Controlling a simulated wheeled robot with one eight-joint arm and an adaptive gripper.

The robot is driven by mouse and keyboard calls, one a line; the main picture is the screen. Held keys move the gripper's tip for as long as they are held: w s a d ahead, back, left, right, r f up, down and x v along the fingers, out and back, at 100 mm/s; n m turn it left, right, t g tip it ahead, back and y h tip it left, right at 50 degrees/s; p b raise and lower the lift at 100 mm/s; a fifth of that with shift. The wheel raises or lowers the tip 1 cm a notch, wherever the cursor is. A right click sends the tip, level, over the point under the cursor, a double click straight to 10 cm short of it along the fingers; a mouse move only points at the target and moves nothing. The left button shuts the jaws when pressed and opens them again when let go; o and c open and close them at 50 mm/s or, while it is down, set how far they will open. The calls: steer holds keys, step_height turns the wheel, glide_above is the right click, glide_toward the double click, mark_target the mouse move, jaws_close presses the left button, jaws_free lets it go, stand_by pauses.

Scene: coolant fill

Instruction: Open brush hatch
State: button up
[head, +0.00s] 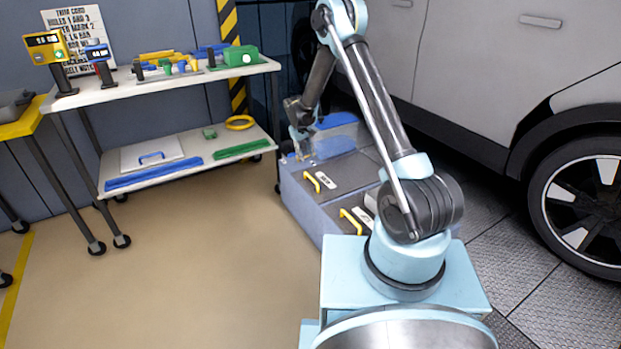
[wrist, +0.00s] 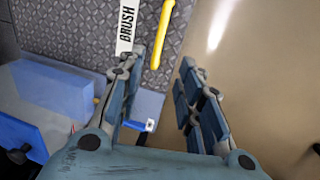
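The brush hatch (wrist: 88,28) is a dark textured lid with a white "BRUSH" label (wrist: 126,28) and a yellow bar handle (wrist: 163,32) beside it. In the head view, the nearest matching yellow handle to my gripper (head: 312,181) is on top of the grey unit, but its label is too small to read. My gripper (wrist: 158,78) is open and empty. The lower end of the handle shows in line with the gap between its fingertips, apart from both fingers.
A second yellow handle (head: 353,222) is on the unit's nearer part. Blue parts (head: 335,146) stand at its far end. A car (head: 500,75) is on the right. A shelved cart (head: 170,82) stands on the left. The floor (head: 200,260) between is clear.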

mark_target(311, 178)
steer(key=f, duration=0.4)
steer(key=w+d+f, duration=0.1)
steer(key=f, duration=0.4)
steer(key=d+f, duration=0.1)
steer(key=f, duration=0.4)
steer(key=shift+w+d, duration=0.15)
steer(key=shift+w, duration=0.1)
steer(key=shift+c, duration=0.5)
jaws_close()
